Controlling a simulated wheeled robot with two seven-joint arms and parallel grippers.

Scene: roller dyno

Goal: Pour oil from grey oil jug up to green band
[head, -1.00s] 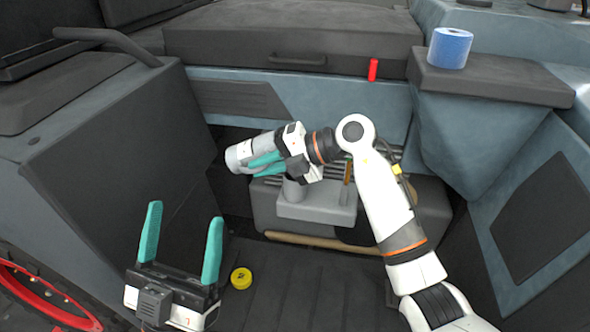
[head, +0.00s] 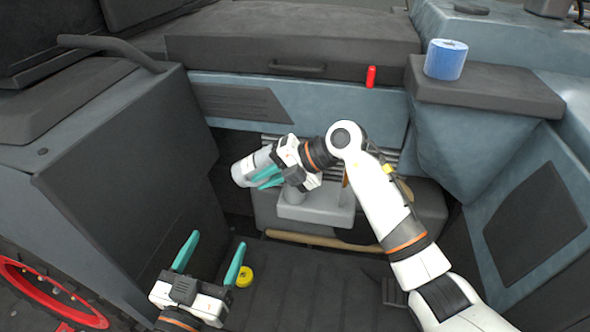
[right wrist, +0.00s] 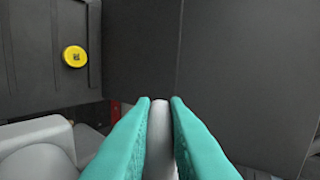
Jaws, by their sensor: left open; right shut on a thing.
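The grey oil jug (head: 246,171) is held by my right gripper (head: 268,177), whose teal fingers are shut on it. It lies tilted, its pale far end pointing left and slightly down. In the right wrist view a grey part of the jug (right wrist: 160,143) shows between the fingers (right wrist: 160,103). The jug is above and left of a light grey housing (head: 315,212); I cannot tell whether oil flows. A narrow brownish upright strip (head: 346,178) beside my right arm is mostly hidden; no green band is discernible. My left gripper (head: 213,246) is open and empty at lower left.
A yellow cap (head: 244,277) lies on the dark floor, close behind my left gripper; it also shows in the right wrist view (right wrist: 75,56). A wooden handle (head: 320,240) lies before the housing.

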